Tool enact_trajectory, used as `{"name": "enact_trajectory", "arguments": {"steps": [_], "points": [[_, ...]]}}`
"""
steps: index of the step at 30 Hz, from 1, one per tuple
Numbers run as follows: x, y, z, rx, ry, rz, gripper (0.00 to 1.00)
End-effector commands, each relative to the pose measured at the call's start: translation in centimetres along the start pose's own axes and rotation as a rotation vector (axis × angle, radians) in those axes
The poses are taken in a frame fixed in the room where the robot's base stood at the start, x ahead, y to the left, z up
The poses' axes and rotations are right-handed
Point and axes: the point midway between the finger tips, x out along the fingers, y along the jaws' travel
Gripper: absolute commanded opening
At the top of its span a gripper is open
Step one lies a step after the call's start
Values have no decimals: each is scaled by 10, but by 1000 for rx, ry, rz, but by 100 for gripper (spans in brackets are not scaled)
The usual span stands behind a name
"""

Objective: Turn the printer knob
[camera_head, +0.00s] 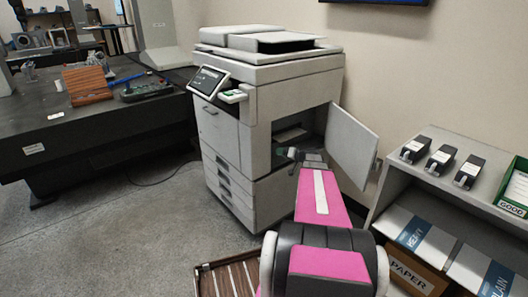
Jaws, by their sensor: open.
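The grey-white printer (225,133) stands against the wall in the middle of the view. Its side door (350,142) is swung open to the right, showing a dark inner bay. A small teal part, which looks like the knob (281,151), shows at the lower left of the opening. My pink arm reaches from the bottom of the view up to the opening. My gripper (291,154) is at the opening, close beside the teal part, and is open. It is too small to tell whether the fingers are around or touching the knob.
A shelf (460,190) with several black cartridges, a green bin (514,190) and paper packs stands at the right, near the open door. A large dark table (95,125) is at the left. A slatted brown surface (228,280) is at the bottom.

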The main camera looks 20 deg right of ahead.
Motion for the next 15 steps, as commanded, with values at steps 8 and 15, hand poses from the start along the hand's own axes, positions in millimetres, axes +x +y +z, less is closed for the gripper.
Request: {"name": "enact_trajectory", "arguments": {"steps": [8, 15], "points": [[50, 2, -1, 2, -2, -3, 74], [86, 1, -1, 3, -1, -3, 74]]}}
